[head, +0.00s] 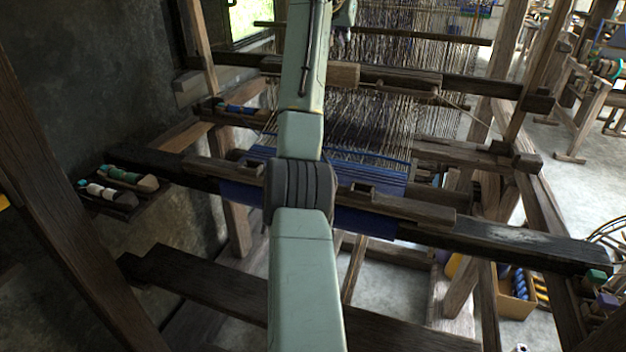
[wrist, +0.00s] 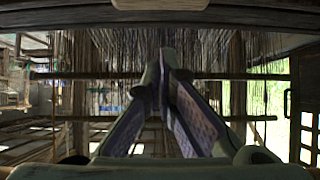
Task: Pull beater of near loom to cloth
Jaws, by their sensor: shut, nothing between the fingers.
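The near loom's beater (head: 395,80) is a dark wooden crossbar with a paler grip piece (head: 335,74), set across the warp behind the cloth. Blue cloth (head: 375,172) lies nearer me, with a gap of bare warp between it and the beater. In the wrist view, a dark bar with a pale piece (wrist: 160,4) crosses the top edge and looks like the beater. My gripper (wrist: 165,62) is shut and empty, with its fingertips together in front of hanging threads. My arm hides part of the beater and cloth in the head view. I cannot tell whether the fingers touch anything.
The front beam (head: 520,242) crosses between me and the cloth, and a bench plank (head: 200,285) lies lower. A tray with bobbins (head: 118,185) sits at left by the wall. Loom posts stand on both sides. Open floor (head: 590,185) shows at right.

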